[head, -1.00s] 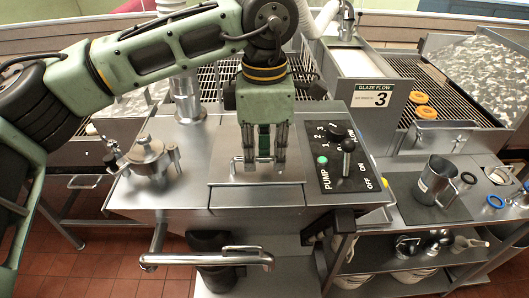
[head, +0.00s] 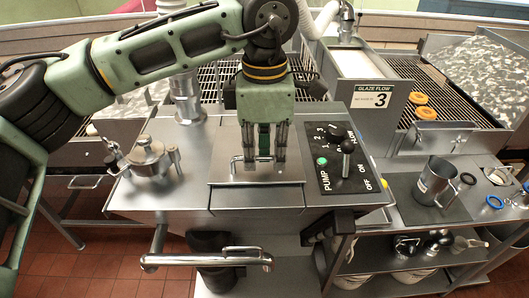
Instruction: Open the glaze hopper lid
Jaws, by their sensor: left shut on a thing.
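The glaze hopper lid (head: 225,193) is a flat steel plate in the middle of the steel counter in the head view. It lies flat and looks closed. A small bar handle (head: 236,166) stands up near its middle. My left gripper (head: 258,160) points down over the lid, with its fingers at the handle. It is shut on the handle, though the fingers hide part of the grip. My right gripper is not in view.
Right of the lid is a black pump panel (head: 330,182) with a lever (head: 347,150). A round clamped steel cap (head: 148,156) stands to the left. A metal jug (head: 435,182) is on the right shelf. A front rail (head: 205,259) sticks out below.

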